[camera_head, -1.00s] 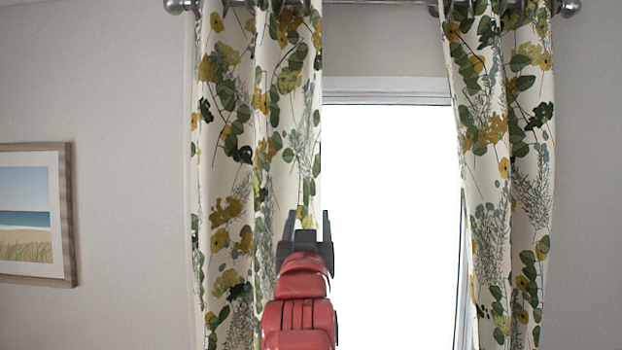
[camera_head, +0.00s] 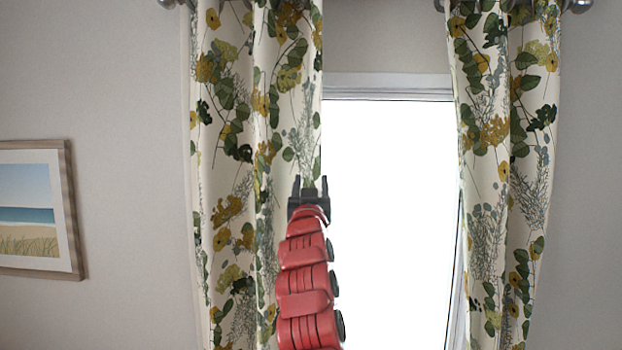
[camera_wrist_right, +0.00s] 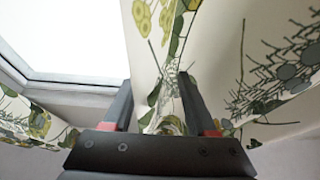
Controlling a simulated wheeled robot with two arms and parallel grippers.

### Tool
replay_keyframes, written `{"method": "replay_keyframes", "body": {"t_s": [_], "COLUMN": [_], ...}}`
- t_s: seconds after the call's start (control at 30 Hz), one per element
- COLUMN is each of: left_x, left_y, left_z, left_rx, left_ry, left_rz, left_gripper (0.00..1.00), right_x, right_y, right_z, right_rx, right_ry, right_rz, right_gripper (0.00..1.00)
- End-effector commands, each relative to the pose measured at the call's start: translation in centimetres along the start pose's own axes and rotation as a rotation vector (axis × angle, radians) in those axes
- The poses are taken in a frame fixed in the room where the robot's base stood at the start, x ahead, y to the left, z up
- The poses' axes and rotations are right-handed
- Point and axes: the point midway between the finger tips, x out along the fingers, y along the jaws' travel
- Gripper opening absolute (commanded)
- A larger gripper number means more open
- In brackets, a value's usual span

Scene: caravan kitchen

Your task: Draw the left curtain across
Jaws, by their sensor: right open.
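The left curtain (camera_head: 230,170), cream with green and yellow leaves, hangs gathered at the left side of the bright window. My right gripper (camera_head: 310,184) is at the curtain's inner edge, about halfway up the view. Its two dark fingers are apart and point toward the curtain. In the right wrist view, a fold of the left curtain (camera_wrist_right: 178,45) lies between and beyond the open fingers (camera_wrist_right: 158,105). Whether the fingers touch the cloth is not clear. My left gripper is not in view.
The right curtain (camera_head: 505,170) hangs at the window's right side. The bare window (camera_head: 390,200) lies between the curtains. A metal rod end (camera_head: 580,5) shows at the top. A framed beach picture (camera_head: 38,210) hangs on the left wall.

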Motion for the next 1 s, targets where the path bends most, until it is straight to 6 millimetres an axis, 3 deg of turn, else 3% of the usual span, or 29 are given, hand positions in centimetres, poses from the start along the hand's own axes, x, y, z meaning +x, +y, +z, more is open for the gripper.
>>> {"method": "replay_keyframes", "body": {"t_s": [0.3,0.63,1.0], "left_x": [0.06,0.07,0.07], "left_y": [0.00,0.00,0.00], "left_z": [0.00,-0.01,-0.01], "left_rx": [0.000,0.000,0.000], "left_ry": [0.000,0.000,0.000], "left_rz": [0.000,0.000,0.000], "left_gripper": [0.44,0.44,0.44], "right_x": [0.15,0.15,0.15], "right_y": [0.02,0.03,0.03], "right_z": [0.04,0.03,0.03], "right_rx": [0.000,-0.001,-0.001], "right_ry": [0.000,0.000,0.000], "right_rz": [0.000,0.000,0.000], "right_gripper": [0.57,0.00,0.00]}}
